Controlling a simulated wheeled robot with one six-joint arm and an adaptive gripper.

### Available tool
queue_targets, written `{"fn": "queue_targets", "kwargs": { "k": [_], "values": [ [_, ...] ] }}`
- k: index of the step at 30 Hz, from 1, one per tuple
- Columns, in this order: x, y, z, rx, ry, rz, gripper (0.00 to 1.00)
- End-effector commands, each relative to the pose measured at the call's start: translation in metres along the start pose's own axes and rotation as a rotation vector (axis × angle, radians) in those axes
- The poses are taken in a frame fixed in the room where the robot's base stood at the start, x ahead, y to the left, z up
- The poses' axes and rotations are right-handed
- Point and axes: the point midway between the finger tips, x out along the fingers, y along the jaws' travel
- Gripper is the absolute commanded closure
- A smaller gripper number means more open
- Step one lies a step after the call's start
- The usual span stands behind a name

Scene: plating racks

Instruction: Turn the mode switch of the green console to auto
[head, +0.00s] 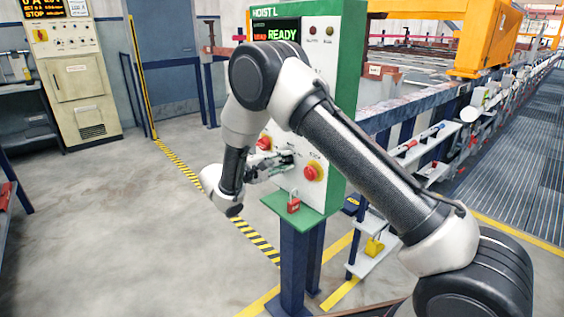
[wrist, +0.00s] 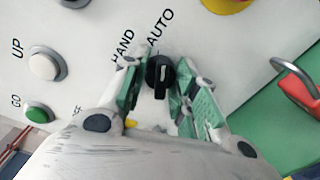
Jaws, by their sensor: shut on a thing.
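The green console (head: 350,70) stands in the middle of the head view, with a pale front panel and a screen reading READY. Its mode switch (wrist: 160,74) is a small black knob in the wrist view. The words HAND and AUTO are printed above it; a third label at lower left is partly hidden.
A red padlock (head: 293,205) is on the green ledge below. A white UP button (wrist: 44,66) and green GO button (wrist: 38,113) lie left. Floor at left is clear.

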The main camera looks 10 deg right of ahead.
Motion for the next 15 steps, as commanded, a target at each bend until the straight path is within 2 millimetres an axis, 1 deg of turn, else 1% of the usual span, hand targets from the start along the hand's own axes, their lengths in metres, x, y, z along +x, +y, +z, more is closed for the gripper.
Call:
{"fn": "queue_targets", "kwargs": {
  "k": [10, 11, 12, 14, 15],
  "values": [
    [-0.0006, -0.0008, 0.0, 0.001, 0.001, -0.001, 0.95],
    [-0.0006, -0.0008, 0.0, 0.001, 0.001, -0.001, 0.65],
    [-0.0006, -0.0008, 0.0, 0.001, 0.001, -0.001, 0.58],
    [-0.0005, -0.0007, 0.0, 0.001, 0.001, -0.001, 0.48],
    [-0.0004, -0.0006, 0.0, 0.001, 0.0, -0.001, 0.48]
  ]
}}
